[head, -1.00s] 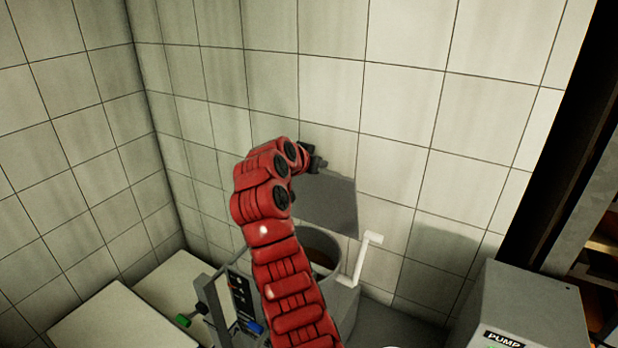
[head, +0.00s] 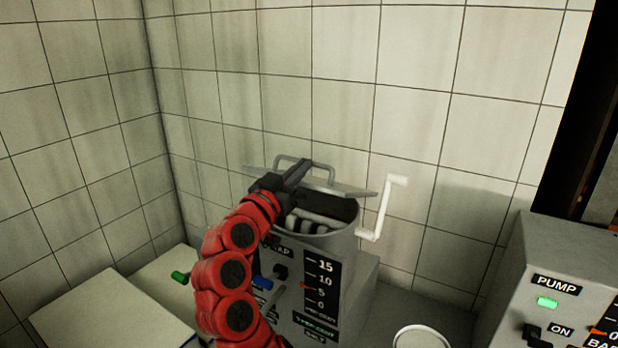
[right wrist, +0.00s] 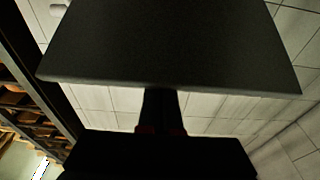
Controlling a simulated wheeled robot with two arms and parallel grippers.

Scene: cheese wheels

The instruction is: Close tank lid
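The tank (head: 345,255) is a grey round vessel with a dark opening facing me. Its lid (head: 345,190) is a flat grey plate with a bar handle (head: 303,160) on top. The lid lies low over the opening, slightly tilted, with a gap at the front through which the dark inside shows. My right gripper (head: 294,177) is at the lid's front edge. In the right wrist view the lid (right wrist: 170,45) spans the top, and the fingers (right wrist: 161,100) look together with no gap, their tips against or behind its edge. My left gripper is not in view.
A white crank handle (head: 384,210) stands right of the tank. A panel with a scale (head: 320,285) and levers is on the tank's front. A grey pump box (head: 560,265) stands at the right. Tiled walls close off the back and left.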

